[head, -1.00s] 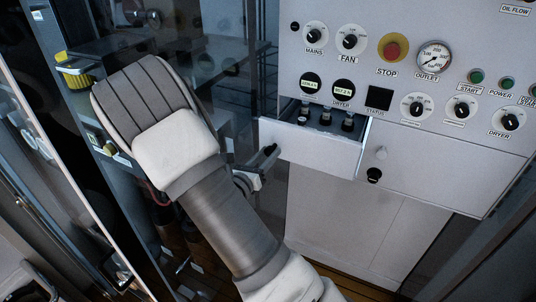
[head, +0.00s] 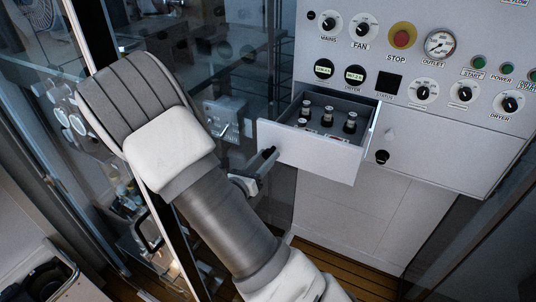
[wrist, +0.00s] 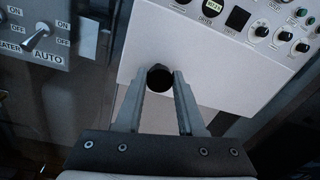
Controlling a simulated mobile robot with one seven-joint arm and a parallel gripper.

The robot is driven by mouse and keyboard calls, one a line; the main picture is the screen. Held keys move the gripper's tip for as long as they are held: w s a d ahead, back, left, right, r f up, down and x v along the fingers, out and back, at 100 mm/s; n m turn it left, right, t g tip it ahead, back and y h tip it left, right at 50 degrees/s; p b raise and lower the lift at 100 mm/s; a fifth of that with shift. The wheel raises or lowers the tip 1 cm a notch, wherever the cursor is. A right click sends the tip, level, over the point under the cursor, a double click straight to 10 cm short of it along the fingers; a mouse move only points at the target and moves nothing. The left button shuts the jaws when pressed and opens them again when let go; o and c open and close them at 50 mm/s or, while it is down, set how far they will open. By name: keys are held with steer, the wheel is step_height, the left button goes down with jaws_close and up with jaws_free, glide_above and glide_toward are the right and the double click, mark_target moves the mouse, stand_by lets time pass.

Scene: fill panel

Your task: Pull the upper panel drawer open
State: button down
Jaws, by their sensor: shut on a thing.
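The upper drawer (head: 318,153) of the white panel stands pulled out, with several small fittings showing inside it. Its white front also fills the middle of the wrist view (wrist: 200,62). A dark round knob (wrist: 159,77) is on the drawer front. My gripper (wrist: 160,88) is shut on this knob, with one finger on each side of it. In the head view my gripper (head: 258,170) is at the left part of the drawer front, partly hidden behind my arm.
The panel face (head: 430,75) above has switches, a red stop button (head: 403,36) and a gauge (head: 440,43). A lower-right panel section with a black knob (head: 382,157) is beside the drawer. Glass panes are at the left. Wooden floor (head: 345,270) shows below.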

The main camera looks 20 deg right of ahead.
steer(key=shift+s+a, duration=0.35)
steer(key=shift+a, duration=0.2)
steer(key=c, duration=0.5)
jaws_free()
steer(key=shift+a, duration=0.1)
steer(key=b+v, duration=0.2)
steer(key=v, duration=1.5)
steer(key=shift+s, duration=0.25)
